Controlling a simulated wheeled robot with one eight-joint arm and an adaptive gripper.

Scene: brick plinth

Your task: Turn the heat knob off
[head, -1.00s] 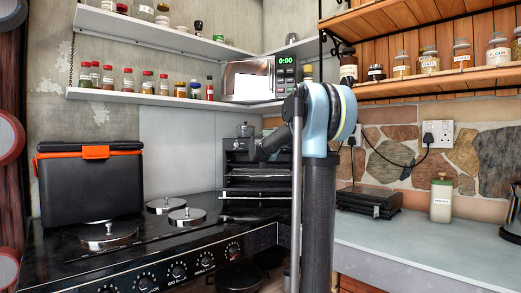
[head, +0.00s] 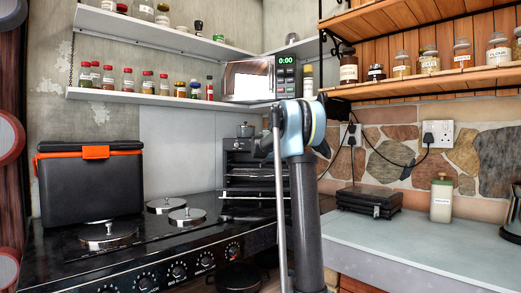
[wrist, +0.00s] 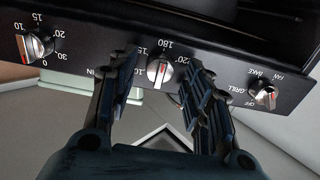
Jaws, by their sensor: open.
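In the wrist view, the heat knob (wrist: 160,70) is a round silver knob with a red mark, on a black panel with printed numbers around it, including 120 and 180. The lettering appears upside down. My gripper (wrist: 158,62) is open, with one dark finger to the left of this knob and one to the right. Its fingertips reach the panel area in the picture; I cannot tell whether they touch the knob. In the head view my gripper is not visible, and I cannot make out this knob there.
A timer knob (wrist: 38,46) sits left of the heat knob and a grill/bake knob (wrist: 264,95) sits right. In the head view, a black stove (head: 120,262) with several knobs stands at left, a black cool box (head: 90,185) on it. A counter (head: 420,243) extends right.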

